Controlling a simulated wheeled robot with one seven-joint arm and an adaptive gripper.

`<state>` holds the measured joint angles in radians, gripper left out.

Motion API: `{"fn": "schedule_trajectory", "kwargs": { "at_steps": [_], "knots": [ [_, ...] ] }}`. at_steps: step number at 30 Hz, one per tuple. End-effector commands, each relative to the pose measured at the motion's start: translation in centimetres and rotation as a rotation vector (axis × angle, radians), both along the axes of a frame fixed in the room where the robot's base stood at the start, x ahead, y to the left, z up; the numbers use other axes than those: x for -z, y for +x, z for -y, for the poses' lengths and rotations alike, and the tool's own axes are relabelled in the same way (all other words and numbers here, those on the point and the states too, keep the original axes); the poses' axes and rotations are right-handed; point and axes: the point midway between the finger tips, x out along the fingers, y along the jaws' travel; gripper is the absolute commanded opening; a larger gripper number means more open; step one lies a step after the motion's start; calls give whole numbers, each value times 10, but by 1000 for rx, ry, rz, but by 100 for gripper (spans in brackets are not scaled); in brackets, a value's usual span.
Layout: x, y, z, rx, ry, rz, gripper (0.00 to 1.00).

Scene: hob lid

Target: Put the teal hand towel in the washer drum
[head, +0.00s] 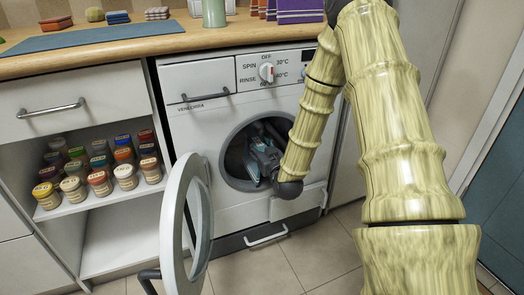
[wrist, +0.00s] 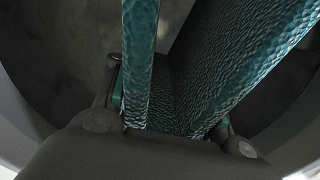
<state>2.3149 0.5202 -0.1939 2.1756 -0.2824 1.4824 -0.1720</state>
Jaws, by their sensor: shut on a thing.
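The teal hand towel (wrist: 205,85) fills the middle of the wrist view, folded and textured, with its lower part between my gripper's fingers. My gripper (wrist: 165,110) is shut on the towel. In the head view, my gripper (head: 262,158) is inside the opening of the washer drum (head: 236,160), and only a little of the towel shows beside it. The washer (head: 190,135) is white, and its round door (head: 172,235) stands open to the left of the opening. The dark drum wall (wrist: 60,60) surrounds the towel in the wrist view. My arm hides the right side of the opening.
A wooden counter (head: 130,45) runs above the washer, with a blue mat (head: 90,37), folded cloths (head: 300,10) and a green cup (head: 213,12) on it. Several jars (head: 100,180) stand on an open shelf at left. The open door stands close to my gripper's left.

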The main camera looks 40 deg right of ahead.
Motion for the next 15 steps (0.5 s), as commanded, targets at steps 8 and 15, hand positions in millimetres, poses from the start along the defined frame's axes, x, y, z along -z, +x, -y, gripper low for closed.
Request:
{"fn": "schedule_trajectory", "kwargs": {
  "at_steps": [8, 15],
  "knots": [
    [7, 24, 6, 1, 0, 1, 0],
    [11, 45, 11, 1, 0, 2, 0]
  ]
}}
